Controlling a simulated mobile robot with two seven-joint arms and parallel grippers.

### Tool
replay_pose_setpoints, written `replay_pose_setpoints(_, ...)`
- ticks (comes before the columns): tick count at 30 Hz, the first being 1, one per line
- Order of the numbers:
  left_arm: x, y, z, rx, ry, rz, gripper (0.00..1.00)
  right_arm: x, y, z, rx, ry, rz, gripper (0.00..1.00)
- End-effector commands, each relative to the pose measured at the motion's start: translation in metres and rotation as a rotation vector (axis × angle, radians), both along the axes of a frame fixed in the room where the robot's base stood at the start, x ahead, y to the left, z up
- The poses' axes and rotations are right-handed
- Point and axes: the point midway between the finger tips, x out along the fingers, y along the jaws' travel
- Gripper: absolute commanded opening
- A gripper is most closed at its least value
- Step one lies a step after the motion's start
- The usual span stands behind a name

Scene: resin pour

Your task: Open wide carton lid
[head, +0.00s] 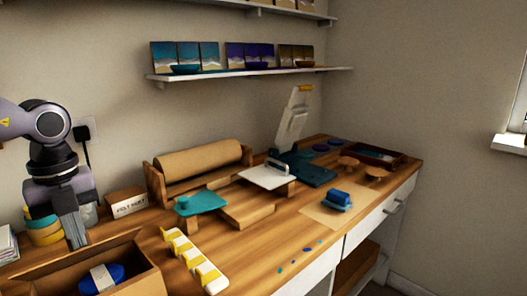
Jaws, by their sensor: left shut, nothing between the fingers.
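A brown cardboard carton (147,284) stands at the front left of the bench, cut off by the lower frame edge. Its top is open to view, and a blue object with a pale band (101,279) lies inside. A brown panel rises at its right back; I cannot tell whether it is a lid flap or a wall. My left gripper (79,244) points down at the carton's back edge, shut and empty. I cannot tell whether it touches the carton. My right gripper is not in view.
A small box marked felt feet (127,203) and tape rolls (43,229) stand behind the carton. A white rack with yellow pieces (194,259) stands to its right.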

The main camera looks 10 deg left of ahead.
Motion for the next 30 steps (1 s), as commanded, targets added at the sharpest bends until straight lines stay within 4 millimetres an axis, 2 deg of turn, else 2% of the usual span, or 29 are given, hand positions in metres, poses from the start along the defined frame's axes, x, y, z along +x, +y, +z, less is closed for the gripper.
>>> replay_pose_setpoints(9, 0.011, 0.014, 0.01, 0.004, 0.0, 0.002, 0.0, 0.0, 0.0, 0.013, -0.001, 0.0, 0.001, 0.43)
replay_pose_setpoints(30, 0.028, 0.035, 0.019, 0.003, 0.002, 0.001, 0.0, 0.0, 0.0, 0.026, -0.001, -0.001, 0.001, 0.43)
